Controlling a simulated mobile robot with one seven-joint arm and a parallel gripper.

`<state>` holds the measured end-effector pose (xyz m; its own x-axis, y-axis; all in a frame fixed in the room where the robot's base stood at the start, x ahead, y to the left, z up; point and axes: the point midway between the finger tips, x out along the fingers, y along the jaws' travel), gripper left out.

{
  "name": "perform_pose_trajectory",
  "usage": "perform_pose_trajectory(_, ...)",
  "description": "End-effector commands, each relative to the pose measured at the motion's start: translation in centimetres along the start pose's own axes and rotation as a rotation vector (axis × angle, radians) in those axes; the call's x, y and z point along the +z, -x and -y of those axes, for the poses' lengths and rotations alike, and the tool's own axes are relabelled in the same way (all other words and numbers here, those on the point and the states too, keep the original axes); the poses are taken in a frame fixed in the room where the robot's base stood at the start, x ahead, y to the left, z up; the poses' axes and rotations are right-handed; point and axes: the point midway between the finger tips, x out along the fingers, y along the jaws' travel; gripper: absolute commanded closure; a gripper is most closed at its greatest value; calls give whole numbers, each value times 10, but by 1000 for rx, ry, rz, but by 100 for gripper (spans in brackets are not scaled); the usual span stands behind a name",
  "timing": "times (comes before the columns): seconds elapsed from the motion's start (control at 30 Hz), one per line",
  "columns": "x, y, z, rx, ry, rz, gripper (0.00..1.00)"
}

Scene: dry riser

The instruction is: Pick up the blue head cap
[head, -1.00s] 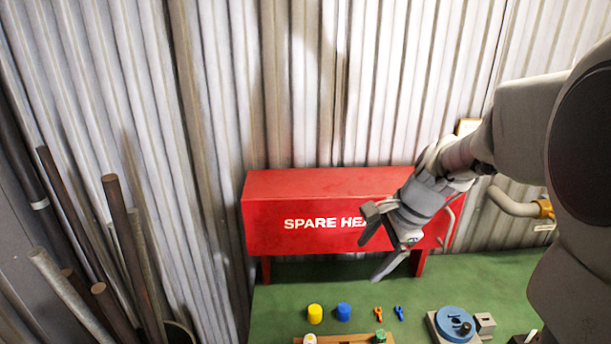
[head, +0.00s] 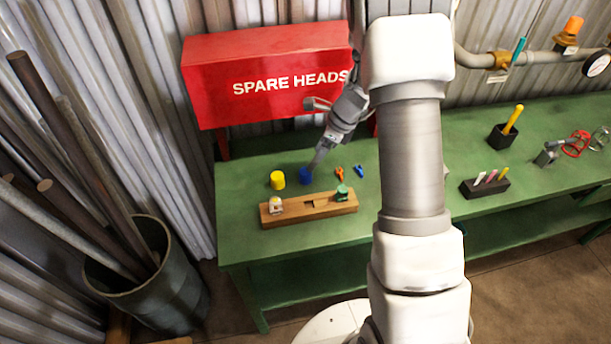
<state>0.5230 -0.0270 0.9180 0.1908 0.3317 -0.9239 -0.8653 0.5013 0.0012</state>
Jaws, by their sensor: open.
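The blue head cap (head: 305,175) stands on the green bench top, just right of the yellow cap (head: 277,180). My gripper (head: 316,160) is open and points down at the blue cap from its upper right. One finger shows right beside or over the cap's top edge; I cannot tell whether it touches. The other finger is mostly hidden behind the hand. My own arm covers the middle of the picture.
A wooden rack (head: 308,208) with two small heads stands in front of the caps. Orange (head: 339,174) and blue (head: 359,171) clips lie to the right. The red SPARE HEADS box (head: 262,82) stands behind. A bin of pipes (head: 150,285) is at lower left.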

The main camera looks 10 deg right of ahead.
Motion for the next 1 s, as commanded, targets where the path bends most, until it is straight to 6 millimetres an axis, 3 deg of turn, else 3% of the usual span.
perform_pose_trajectory(0.1, 0, -23, 0, 1, 0, -1, 16)
perform_pose_trajectory(0.37, 0, -42, 0, 1, 2, 0, 16)
perform_pose_trajectory(0.63, -2, -81, 0, 1, 1, 0, 16)
perform_pose_trajectory(0.97, -2, -90, 1, -1, 2, 0, 16)
perform_pose_trajectory(1.0, -2, -90, 1, -1, 2, 0, 20)
